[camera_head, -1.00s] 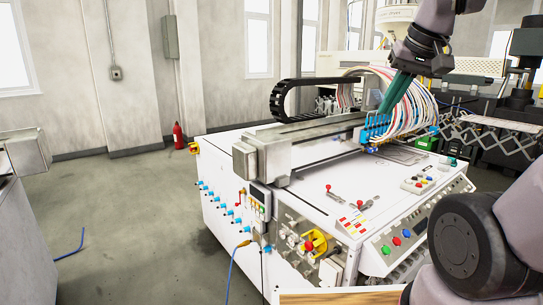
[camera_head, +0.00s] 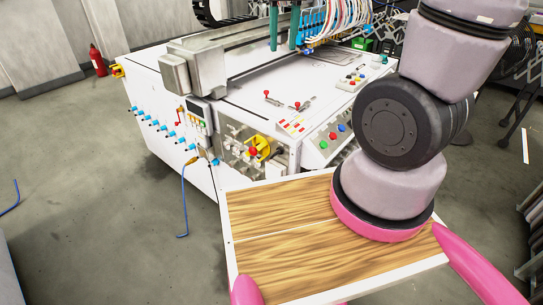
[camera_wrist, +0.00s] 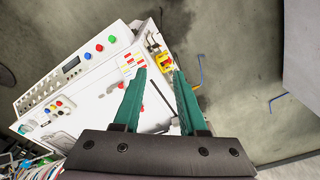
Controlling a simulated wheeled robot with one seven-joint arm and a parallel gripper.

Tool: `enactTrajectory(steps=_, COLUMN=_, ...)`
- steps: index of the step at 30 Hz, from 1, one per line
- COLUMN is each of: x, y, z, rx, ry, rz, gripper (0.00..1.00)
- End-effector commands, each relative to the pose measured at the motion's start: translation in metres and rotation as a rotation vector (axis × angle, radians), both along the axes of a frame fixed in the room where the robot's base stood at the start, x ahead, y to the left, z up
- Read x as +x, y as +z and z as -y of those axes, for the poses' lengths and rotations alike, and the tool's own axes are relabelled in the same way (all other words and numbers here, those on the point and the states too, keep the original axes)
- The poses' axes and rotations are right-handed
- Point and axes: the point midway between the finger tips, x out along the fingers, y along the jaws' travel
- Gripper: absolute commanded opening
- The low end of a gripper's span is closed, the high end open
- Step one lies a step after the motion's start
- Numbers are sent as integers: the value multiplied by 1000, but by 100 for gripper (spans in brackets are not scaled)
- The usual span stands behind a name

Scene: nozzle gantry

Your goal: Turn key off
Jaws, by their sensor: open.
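The white machine (camera_head: 175,125) stands across the upper middle of the head view, with a sloped control panel (camera_head: 330,143) carrying red, green and blue buttons. No key can be made out for certain. A yellow switch (camera_head: 261,143) with a red knob sits on its front face; a yellow part (camera_wrist: 153,42) also shows beyond my fingertips in the wrist view. My gripper (camera_wrist: 159,75) is open and empty, its two green fingers apart. In the head view my gripper (camera_head: 284,46) hangs over the machine top, its upper part cut off.
Coloured tubes (camera_head: 335,20) and a metal rail (camera_head: 235,55) stand on the machine top near my fingers. Open grey floor (camera_head: 90,210) lies at left.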

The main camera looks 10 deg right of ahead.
Motion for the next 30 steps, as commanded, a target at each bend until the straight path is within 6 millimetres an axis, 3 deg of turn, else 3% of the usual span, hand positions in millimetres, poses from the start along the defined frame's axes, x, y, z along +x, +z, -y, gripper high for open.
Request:
enactTrajectory(steps=6, x=17, y=-73, z=-35, rx=-214, ry=196, rz=-185, gripper=41)
enactTrajectory(steps=15, x=20, y=-177, z=-73, rx=-567, ry=471, rz=-361, gripper=41)
enactTrajectory(steps=30, x=3, y=-340, z=-99, rx=-1288, ry=940, rz=-442, gripper=41)
